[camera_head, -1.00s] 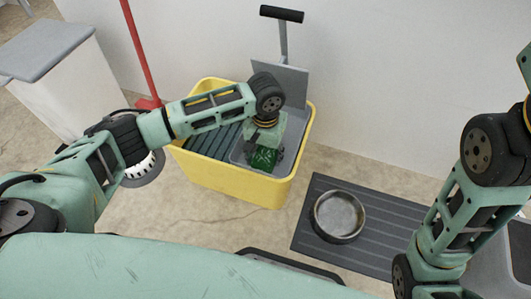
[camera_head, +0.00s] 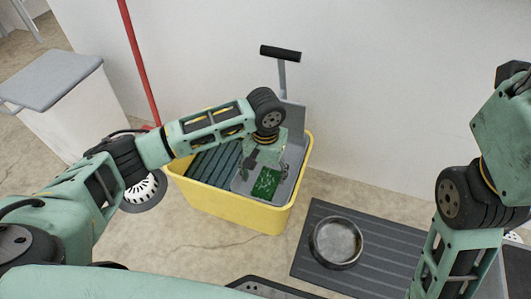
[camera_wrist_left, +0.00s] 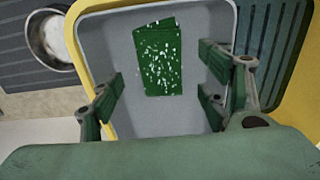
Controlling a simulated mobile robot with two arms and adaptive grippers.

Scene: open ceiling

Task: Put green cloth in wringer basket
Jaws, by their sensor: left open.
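The green cloth (camera_head: 266,183), speckled with white, lies flat in the grey wringer basket (camera_head: 241,184) of the yellow mop bucket (camera_head: 240,213). In the left wrist view the cloth (camera_wrist_left: 160,62) rests on the basket's grey floor (camera_wrist_left: 115,50), apart from my fingers. My left gripper (camera_head: 266,170) is above the basket, pointing down. Its two fingers (camera_wrist_left: 160,103) are spread wide with nothing between them. My right arm comes in from the right, and its gripper is out of the picture.
A metal bowl (camera_head: 337,242) sits on a dark ribbed mat (camera_head: 385,250) right of the bucket. The wringer's black-handled lever (camera_head: 281,53) rises behind the basket. A red pole (camera_head: 138,60) and a white bin with a grey lid (camera_head: 50,80) stand left.

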